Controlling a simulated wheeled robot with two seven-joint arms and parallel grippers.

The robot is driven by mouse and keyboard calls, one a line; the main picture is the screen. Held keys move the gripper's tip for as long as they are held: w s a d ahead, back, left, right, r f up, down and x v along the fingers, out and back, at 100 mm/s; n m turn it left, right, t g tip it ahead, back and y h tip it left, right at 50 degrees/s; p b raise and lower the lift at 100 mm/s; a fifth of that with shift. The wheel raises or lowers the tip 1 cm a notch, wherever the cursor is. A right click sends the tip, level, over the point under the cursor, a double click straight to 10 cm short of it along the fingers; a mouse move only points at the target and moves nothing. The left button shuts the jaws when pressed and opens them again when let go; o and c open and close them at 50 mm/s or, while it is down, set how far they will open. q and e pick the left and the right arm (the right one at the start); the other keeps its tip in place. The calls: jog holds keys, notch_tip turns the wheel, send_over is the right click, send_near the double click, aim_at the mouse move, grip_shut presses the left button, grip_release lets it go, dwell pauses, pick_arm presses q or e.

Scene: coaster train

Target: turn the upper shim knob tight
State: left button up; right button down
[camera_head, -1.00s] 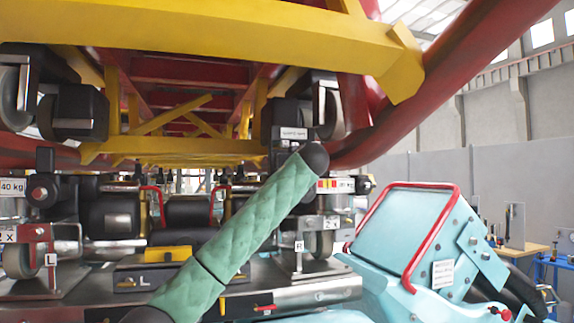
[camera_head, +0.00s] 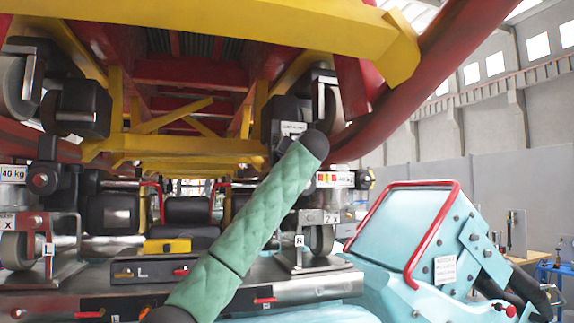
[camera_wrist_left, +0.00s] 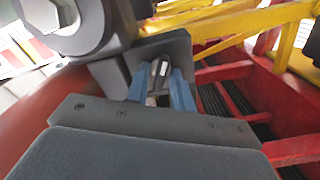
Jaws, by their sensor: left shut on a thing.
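My left arm, in a green quilted sleeve (camera_head: 262,215), slants up from the lower left in the head view, ending in front of a small white label plate (camera_head: 292,128) under the coaster car. The fingers are hidden there. In the left wrist view my left gripper (camera_wrist_left: 161,88) has its two blue fingers inside a dark bracket (camera_wrist_left: 176,48). They are shut on a small piece with a pale, shiny face (camera_wrist_left: 160,70), which appears to be the upper shim knob. The fingers hide most of it, so its turn angle cannot be told. My right gripper is not in view.
A dark wheel assembly (camera_head: 329,108) sits close beside the arm's end. A yellow beam (camera_head: 200,25) and red rail (camera_head: 440,60) hang overhead. Below are a metal bench (camera_head: 300,290) with labelled wheel stands and, right, a teal machine (camera_head: 420,225) with a red bar.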

pick_arm(q)
jog(key=m+b, duration=0.2)
jog(key=m, duration=0.4)
jog(key=m+b, duration=0.2)
jog(key=m, duration=0.4)
jog(key=shift+d+f+m, duration=0.2)
jog(key=shift+m, duration=0.2)
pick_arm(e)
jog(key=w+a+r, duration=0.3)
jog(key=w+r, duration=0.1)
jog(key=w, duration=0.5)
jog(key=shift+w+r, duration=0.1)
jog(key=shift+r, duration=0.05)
pick_arm(q)
jog(key=o, duration=0.6)
jog(key=shift+o, duration=0.5)
jog(key=shift+d, duration=0.15)
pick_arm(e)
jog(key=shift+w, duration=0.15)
pick_arm(q)
jog(key=shift+s+b, duration=0.15)
jog(key=shift+b, duration=0.25)
